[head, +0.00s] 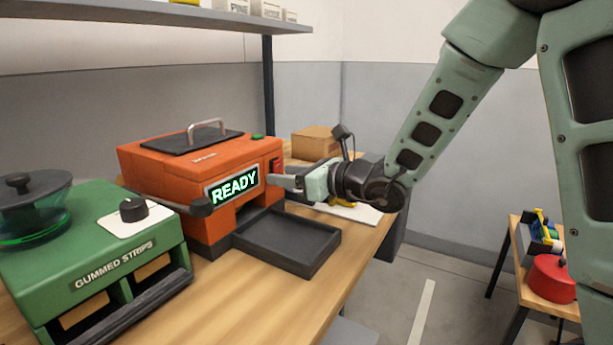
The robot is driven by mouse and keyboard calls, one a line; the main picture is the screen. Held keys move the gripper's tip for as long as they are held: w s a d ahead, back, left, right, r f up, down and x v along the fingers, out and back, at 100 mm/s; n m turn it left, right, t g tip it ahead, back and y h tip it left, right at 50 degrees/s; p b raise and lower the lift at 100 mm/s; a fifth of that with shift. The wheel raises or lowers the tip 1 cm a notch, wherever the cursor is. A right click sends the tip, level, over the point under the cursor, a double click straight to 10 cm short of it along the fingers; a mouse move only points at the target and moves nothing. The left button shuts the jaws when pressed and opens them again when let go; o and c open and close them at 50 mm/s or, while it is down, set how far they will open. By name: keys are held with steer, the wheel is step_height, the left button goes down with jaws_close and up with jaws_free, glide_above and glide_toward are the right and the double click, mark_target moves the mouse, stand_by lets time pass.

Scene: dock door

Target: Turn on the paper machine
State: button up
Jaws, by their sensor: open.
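An orange machine (165,180) stands on the wooden bench, with a dark lid and a metal handle on top. Its front display (234,186) is lit and reads "READY" in green-white letters. A red switch (276,165) sits at the right end of its front, and a green button (257,137) is on top. My gripper (280,182) is open, with its fingers pointing left just below the red switch. I cannot tell whether they touch the machine. The small label on the orange machine is too small to read.
A green machine (110,250) marked "GUMMED STRIPS" stands at the front left. A dark empty tray (290,240) lies before the orange machine. A cardboard box (313,144) is behind my gripper. A shelf (150,13) hangs above. A side table (520,258) holds a red round thing (552,280).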

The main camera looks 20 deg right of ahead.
steer(key=b+v, duration=0.8)
steer(key=v, duration=0.9)
steer(key=shift+s+d+f, duration=0.1)
